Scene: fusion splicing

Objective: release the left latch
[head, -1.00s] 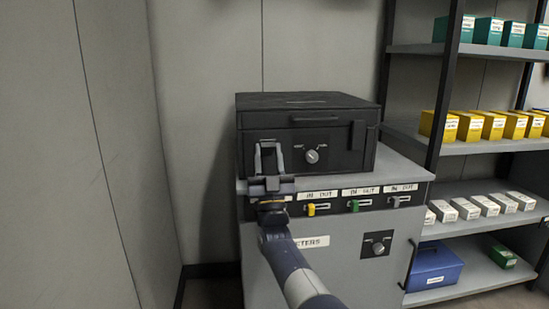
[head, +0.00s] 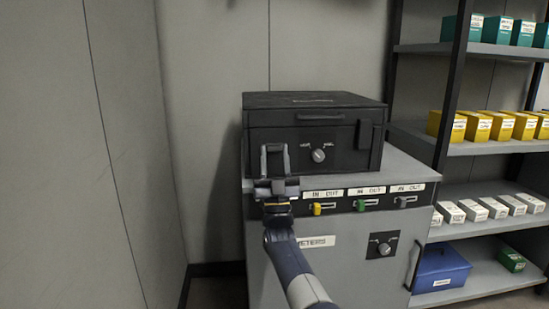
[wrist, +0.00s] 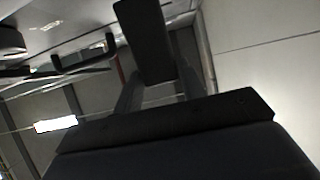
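The black case (head: 345,148) stands closed on a grey cabinet in the head view, with a handle on its lid and a knob on its front. My gripper (head: 275,160) is at the left part of the case front, its two fingers pointing up and apart. The left latch is mostly hidden there; I cannot make it out clearly in the head view. In the wrist view a dark block (wrist: 147,40), seemingly the latch, stands between my fingers (wrist: 158,88). I cannot tell whether they touch it. The right latch (head: 365,135) lies against the case front.
The cabinet (head: 335,265) has yellow, green and grey sliders (head: 362,204) just below the case, right of my gripper. A shelf rack (head: 480,149) with boxes stands at the right. A bare wall is at the left.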

